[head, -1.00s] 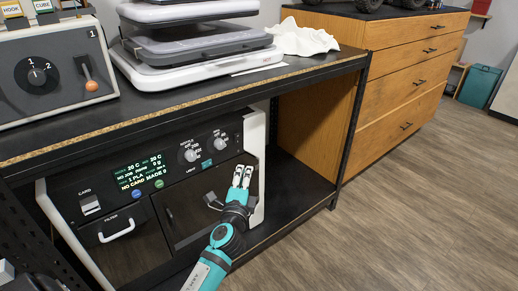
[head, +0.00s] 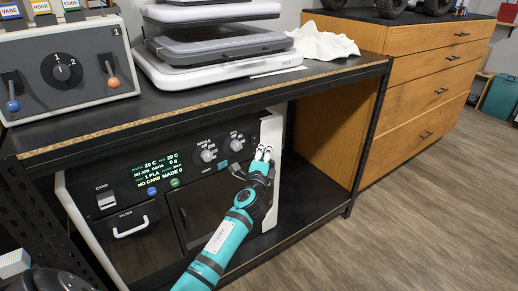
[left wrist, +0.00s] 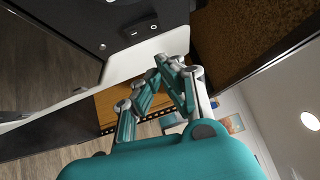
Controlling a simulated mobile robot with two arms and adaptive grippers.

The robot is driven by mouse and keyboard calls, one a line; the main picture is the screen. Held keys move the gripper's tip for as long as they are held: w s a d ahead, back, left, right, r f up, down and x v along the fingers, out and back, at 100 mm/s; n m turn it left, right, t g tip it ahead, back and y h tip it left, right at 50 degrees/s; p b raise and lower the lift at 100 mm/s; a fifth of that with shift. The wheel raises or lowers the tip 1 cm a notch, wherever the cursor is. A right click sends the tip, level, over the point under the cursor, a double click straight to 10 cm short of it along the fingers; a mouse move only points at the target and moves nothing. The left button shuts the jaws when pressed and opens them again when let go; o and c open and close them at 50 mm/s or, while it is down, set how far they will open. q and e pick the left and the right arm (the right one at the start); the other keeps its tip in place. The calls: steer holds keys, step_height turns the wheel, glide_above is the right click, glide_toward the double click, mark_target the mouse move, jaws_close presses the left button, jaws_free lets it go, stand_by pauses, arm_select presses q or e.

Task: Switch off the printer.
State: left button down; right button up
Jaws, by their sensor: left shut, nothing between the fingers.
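The printer (head: 125,259) stands on the lower shelf of the workbench. It has a dark front, white sides and a lit screen (head: 158,172) with green text. In the left wrist view, a small black rocker switch with white marks (left wrist: 139,30) sits on the dark panel, beside the white edge. My left gripper (head: 264,153) is in front of the printer's upper right corner. It is shut and empty, and its fingertips also show in the left wrist view (left wrist: 176,66), apart from the switch. My right gripper is not in view.
The bench top (head: 110,118) overhangs the printer above the gripper. Two knobs (head: 208,155) are to the gripper's left. The bench's right leg (head: 367,135) and a wooden drawer cabinet (head: 420,105) stand to the right. A control box (head: 90,75) and stacked machines (head: 215,60) are on top.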

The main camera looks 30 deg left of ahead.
mark_target(254, 141)
arm_select(q)
steer(key=shift+w+a+r, duration=0.1)
steer(key=shift+w+a, duration=0.15)
steer(key=shift+a, duration=0.55)
steer(key=shift+w+a+r, duration=0.1)
steer(key=shift+w+a, duration=0.15)
steer(key=shift+a, duration=0.5)
steer(key=shift+w+a+r, duration=0.1)
steer(key=shift+a+r, duration=0.25)
steer(key=shift+d+f, duration=0.1)
steer(key=shift+f, duration=0.1)
